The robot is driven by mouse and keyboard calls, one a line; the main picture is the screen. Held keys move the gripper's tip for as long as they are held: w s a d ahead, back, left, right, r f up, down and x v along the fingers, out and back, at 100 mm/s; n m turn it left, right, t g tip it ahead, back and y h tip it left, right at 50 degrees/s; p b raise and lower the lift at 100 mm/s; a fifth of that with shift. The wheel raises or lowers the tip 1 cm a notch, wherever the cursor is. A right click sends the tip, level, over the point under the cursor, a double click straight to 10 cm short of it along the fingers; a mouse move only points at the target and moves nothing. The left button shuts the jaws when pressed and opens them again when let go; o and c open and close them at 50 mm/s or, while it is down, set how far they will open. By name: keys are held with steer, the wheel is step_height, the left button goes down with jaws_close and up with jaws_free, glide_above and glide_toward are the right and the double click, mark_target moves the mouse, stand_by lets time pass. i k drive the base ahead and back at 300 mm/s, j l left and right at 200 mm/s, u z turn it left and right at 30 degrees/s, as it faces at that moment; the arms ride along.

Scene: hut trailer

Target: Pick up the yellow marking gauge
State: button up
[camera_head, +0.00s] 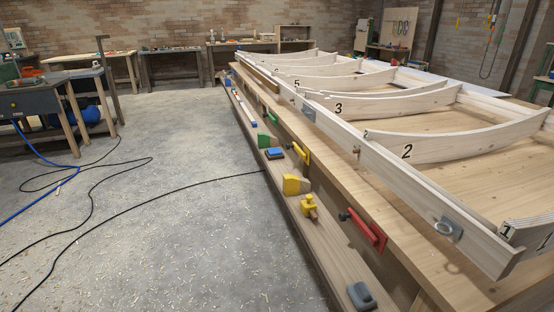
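The yellow marking gauge (309,206) looks like a small yellow body with a short wooden stem. It lies on the long low wooden shelf (330,250) that runs along the left side of the workbench. It is in the right middle of the head view, with free shelf around it. My gripper is not in view, and nothing touches the gauge from above.
A yellow block (291,185) lies just behind the gauge, with a blue block (274,154) and green block (264,140) farther back. A red clamp (366,230) hangs on the bench side. A grey tool (361,296) lies nearer. Cables (150,212) cross the open floor.

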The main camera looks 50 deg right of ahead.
mark_target(308, 207)
steer(key=i+j, duration=0.15)
steer(key=i, duration=0.55)
steer(key=i+j, duration=0.15)
steer(key=i, duration=0.5)
steer(key=i+j, duration=0.1)
steer(key=i, duration=0.6)
steer(key=i+z, duration=0.15)
steer(key=z, duration=0.25)
steer(key=i+j+z, duration=0.1)
steer(key=z, duration=0.3)
steer(key=i+j+z, duration=0.15)
steer(key=z, duration=0.25)
steer(key=i+j+z, duration=0.1)
steer(key=z, duration=0.85)
